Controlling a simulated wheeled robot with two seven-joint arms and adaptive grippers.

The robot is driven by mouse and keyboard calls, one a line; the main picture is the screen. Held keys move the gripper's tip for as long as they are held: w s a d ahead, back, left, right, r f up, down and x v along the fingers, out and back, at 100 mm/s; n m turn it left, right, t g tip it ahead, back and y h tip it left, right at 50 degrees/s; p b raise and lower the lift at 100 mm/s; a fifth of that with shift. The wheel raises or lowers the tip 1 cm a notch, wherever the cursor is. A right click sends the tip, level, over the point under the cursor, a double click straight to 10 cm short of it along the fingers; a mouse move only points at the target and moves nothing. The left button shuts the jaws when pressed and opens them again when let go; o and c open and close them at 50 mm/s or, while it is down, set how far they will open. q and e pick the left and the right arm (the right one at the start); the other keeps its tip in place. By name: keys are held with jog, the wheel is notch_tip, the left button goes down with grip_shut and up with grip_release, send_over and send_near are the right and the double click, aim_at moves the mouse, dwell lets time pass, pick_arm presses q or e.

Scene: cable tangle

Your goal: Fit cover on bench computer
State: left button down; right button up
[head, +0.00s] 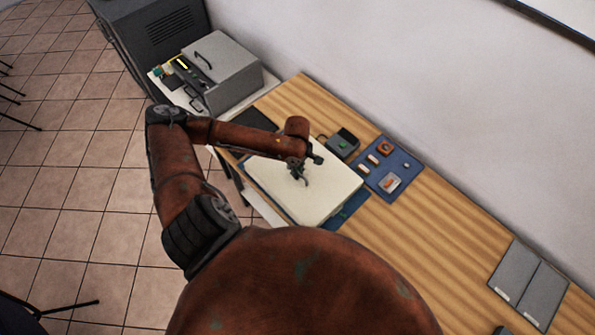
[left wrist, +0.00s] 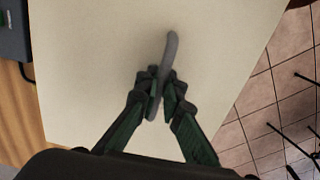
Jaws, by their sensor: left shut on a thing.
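The cover is a flat cream panel (head: 325,205) with a thin grey bar handle on its top. It lies or hovers over the near part of the wooden bench, hiding what is under it. I cannot tell whether it rests on anything. My left gripper (head: 300,179) is shut on the handle. In the left wrist view the gripper (left wrist: 160,90) pinches the grey handle (left wrist: 169,52), with the cream panel (left wrist: 90,60) behind it. No open bench computer shows; it may be hidden under the panel. My right gripper is not in view.
A blue mat (head: 372,184) with small parts lies right of the panel. A small dark device (head: 343,143) stands behind it. A grey box (head: 222,66) stands on a white surface at the back left. Grey folders (head: 528,283) lie at right; the wood between is clear.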

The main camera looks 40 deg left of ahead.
pick_arm(q)
jog(key=c, duration=2)
grip_release()
notch_tip(320, 180, up, 12)
jog(key=shift+s, duration=0.1)
